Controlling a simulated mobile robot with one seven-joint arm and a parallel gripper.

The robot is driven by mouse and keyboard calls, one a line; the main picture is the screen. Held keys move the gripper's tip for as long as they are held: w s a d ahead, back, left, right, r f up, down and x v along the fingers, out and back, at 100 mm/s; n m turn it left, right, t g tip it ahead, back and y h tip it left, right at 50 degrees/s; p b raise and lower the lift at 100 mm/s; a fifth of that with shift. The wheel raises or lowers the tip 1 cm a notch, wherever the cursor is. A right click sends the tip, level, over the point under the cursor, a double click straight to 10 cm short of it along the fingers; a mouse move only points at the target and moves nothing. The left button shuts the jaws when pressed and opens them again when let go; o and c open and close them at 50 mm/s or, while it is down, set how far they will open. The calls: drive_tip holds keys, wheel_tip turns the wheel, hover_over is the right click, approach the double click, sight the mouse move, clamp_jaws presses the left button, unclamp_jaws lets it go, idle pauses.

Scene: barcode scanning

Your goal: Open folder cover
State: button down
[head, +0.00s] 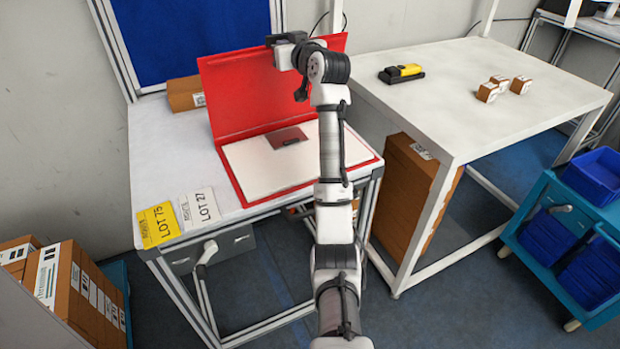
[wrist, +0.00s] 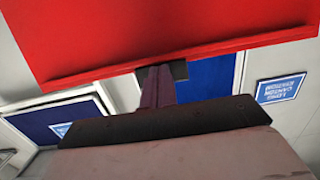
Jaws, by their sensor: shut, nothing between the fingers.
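The red folder (head: 240,190) lies on the left white table. Its cover (head: 245,95) stands raised, leaning toward the back wall, and white paper (head: 260,165) shows inside. My gripper (head: 285,39) is shut and empty at the cover's top edge, and my arm hides part of the cover and the folder's right side. In the wrist view the red cover (wrist: 150,35) fills the top, and the shut fingers (wrist: 160,82) are at its edge. I cannot tell whether they touch it.
A dark red patch with a small tab (head: 288,138) lies on the paper. Yellow (head: 157,225) and white (head: 198,208) lot labels lie at the table's front left. A cardboard box (head: 186,94) is behind the folder. The right table (head: 450,110) holds a yellow-black device (head: 402,73) and small boxes (head: 490,92).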

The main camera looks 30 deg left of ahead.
sight(280, 38)
drive_tip(key=shift+w+a+r, duration=0.25)
drive_tip(key=shift+w+a, duration=0.25)
drive_tip(key=shift+a, duration=0.15)
drive_tip(key=shift+w+a+r, duration=0.2)
drive_tip(key=shift+w+a, duration=0.25)
drive_tip(key=shift+a, duration=0.2)
drive_tip(key=shift+w+a+r, duration=0.1)
drive_tip(key=shift+w+a, duration=0.2)
drive_tip(key=shift+a, duration=0.15)
drive_tip(key=x, duration=0.4)
drive_tip(key=shift+w+a+r, duration=0.2)
drive_tip(key=shift+w+a, duration=0.05)
drive_tip(key=shift+a, duration=0.05)
drive_tip(key=shift+f+b+v, duration=0.15)
drive_tip(key=shift+b+v, duration=0.25)
drive_tip(key=shift+v, duration=0.25)
drive_tip(key=shift+f+b+v, duration=0.15)
drive_tip(key=shift+b+v, duration=0.2)
drive_tip(key=shift+v, duration=0.3)
drive_tip(key=b+v, duration=0.2)
drive_tip(key=v, duration=0.5)
drive_tip(key=shift+d+f+b, duration=0.2)
drive_tip(key=shift+d+b, duration=0.05)
drive_tip(key=shift+b, duration=0.05)
drive_tip(key=shift+s, duration=0.1)
